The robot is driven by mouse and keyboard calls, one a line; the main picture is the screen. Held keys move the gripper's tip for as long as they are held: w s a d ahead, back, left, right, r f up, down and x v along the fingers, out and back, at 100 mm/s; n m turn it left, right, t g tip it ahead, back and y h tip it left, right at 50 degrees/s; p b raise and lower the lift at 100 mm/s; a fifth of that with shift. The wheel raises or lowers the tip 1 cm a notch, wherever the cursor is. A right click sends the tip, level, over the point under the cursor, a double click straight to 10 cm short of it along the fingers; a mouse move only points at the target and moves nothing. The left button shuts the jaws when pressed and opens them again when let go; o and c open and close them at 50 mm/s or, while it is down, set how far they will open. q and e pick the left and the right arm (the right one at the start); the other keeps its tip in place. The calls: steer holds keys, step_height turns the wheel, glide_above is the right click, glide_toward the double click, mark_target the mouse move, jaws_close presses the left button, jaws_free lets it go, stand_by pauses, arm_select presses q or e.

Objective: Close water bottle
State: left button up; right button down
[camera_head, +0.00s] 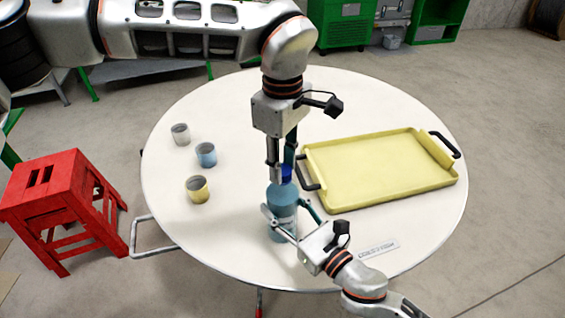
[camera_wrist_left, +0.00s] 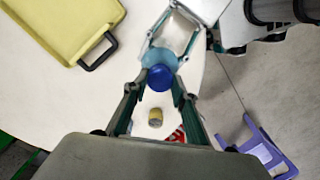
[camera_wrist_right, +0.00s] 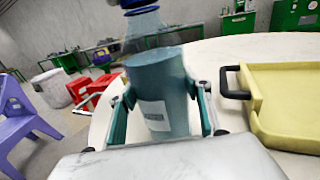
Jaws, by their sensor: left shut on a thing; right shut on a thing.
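The teal water bottle (camera_head: 283,205) stands near the front middle of the round table, with a pale label facing the right wrist camera. Its dark blue cap (camera_head: 286,173) is at the bottle's top; it also shows in the left wrist view (camera_wrist_left: 161,78). I cannot tell whether the cap is screwed tight. My left gripper (camera_head: 281,166) comes from above and is shut on the cap. My right gripper (camera_head: 285,208) comes from the front right and is shut around the bottle's body (camera_wrist_right: 162,85), one finger on each side.
A yellow tray (camera_head: 380,170) with black handles lies right of the bottle, its left handle close to it. A white cup (camera_head: 180,134), a blue cup (camera_head: 206,155) and a yellow cup (camera_head: 197,189) stand to the left. A red stool (camera_head: 62,200) is beside the table.

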arm_select(q)
steer(key=m, duration=0.5)
steer(key=shift+m, duration=0.4)
steer(key=m, duration=0.8)
steer(key=shift+m, duration=0.4)
steer(key=m, duration=0.4)
steer(key=shift+m, duration=0.3)
steer(key=o, duration=0.7)
steer(key=shift+c, duration=0.3)
